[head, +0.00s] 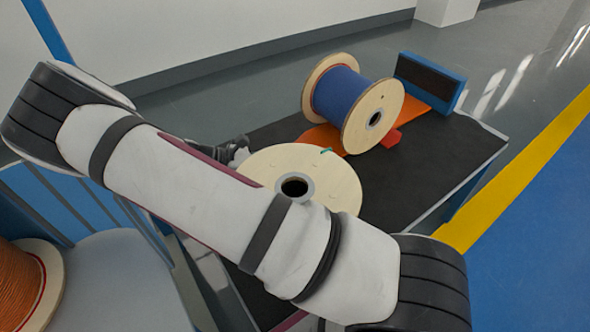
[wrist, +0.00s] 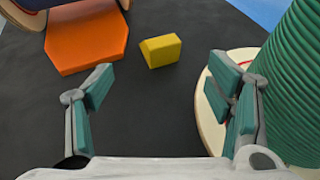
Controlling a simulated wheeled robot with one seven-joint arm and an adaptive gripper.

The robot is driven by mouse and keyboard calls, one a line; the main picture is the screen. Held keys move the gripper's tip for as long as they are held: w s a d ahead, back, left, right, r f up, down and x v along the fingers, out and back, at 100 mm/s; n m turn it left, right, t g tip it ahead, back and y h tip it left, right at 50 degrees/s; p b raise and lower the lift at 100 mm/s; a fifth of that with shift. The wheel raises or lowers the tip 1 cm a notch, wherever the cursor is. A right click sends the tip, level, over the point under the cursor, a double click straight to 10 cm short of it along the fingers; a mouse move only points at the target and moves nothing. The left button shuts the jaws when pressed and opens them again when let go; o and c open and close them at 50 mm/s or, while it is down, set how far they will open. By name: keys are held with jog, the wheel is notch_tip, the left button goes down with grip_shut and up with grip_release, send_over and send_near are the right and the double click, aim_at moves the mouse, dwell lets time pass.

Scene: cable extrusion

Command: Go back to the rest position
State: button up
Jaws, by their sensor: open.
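My gripper (wrist: 160,78) is open in the wrist view, its two teal-padded fingers wide apart with nothing between them. It hangs over the dark table top. In the head view my arm crosses the picture and only a small part of the gripper shows behind it. A spool with green cable (wrist: 298,80) stands just right of the right finger; its pale wooden flange (head: 330,172) shows in the head view, partly behind my arm. I cannot tell whether the right finger touches that spool.
A blue block (head: 432,80) stands behind. A yellow wedge (wrist: 160,50) lies ahead of the fingers. An orange-cable spool (head: 20,285) is at the lower left. The table's right side is clear.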

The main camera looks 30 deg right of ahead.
jog(key=shift+w+a+r, duration=0.2)
jog(key=shift+a+r, duration=0.05)
jog(key=shift+a, duration=0.35)
